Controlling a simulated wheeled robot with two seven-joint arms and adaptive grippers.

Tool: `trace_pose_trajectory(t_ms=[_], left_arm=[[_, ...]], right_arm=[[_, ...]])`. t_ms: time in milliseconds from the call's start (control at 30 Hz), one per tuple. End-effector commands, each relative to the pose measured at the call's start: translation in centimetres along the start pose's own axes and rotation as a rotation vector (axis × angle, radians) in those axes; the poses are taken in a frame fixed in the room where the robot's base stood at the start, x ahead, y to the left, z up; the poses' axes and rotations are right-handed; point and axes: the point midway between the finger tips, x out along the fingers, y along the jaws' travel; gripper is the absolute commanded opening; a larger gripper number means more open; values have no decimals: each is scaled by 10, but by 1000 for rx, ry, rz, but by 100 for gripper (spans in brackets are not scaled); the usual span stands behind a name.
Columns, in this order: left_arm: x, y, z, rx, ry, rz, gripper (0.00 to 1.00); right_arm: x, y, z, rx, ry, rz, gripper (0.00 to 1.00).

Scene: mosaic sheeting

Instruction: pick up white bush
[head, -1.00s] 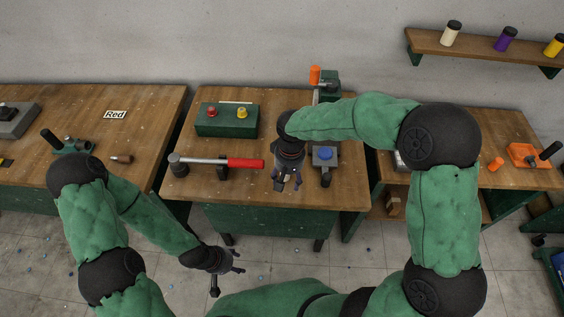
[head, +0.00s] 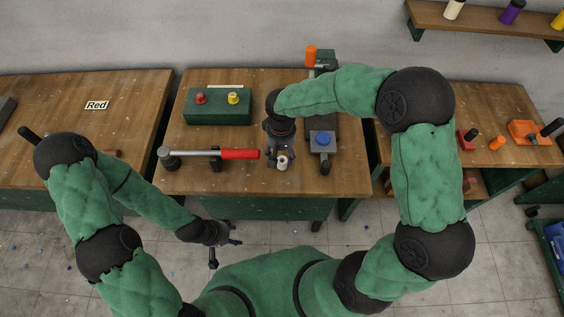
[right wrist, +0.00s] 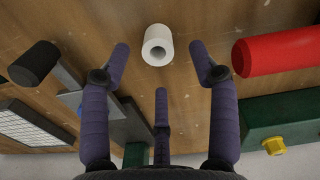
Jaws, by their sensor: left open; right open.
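The white bush (right wrist: 157,46) is a short hollow cylinder on the wooden table, with its round opening facing the camera in the right wrist view. It also shows small in the head view (head: 282,163), at the tip of my right gripper. My right gripper (right wrist: 158,62) is open, with its fingers spread on both sides of the bush. They do not appear to touch it. My left gripper (head: 222,234) is open and empty, low in front of the table and away from the bush.
A red-handled tool (head: 238,154) lies on supports left of my right gripper. A green box (head: 217,112) with red and yellow knobs stands behind it. A grey fixture with a blue button (head: 323,139) stands close on the right. The table front (head: 225,182) is clear.

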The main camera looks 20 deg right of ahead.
Motion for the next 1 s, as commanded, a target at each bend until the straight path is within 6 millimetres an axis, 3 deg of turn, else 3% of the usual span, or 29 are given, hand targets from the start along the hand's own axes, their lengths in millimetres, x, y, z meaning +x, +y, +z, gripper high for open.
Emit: trace_pose_trajectory(t_ms=[300, 567, 767, 800, 1000], left_arm=[[8, -3, 0, 0, 0, 0, 53], [8, -3, 0, 0, 0, 0, 53], [8, -3, 0, 0, 0, 0, 53], [8, -3, 0, 0, 0, 0, 53], [8, -3, 0, 0, 0, 0, 53]], right_arm=[[43, 2, 4, 0, -4, 0, 61], [47, 2, 4, 0, 0, 0, 61], [47, 2, 4, 0, 0, 0, 10], [47, 2, 4, 0, 0, 0, 6], [47, 2, 4, 0, -1, 0, 5]])
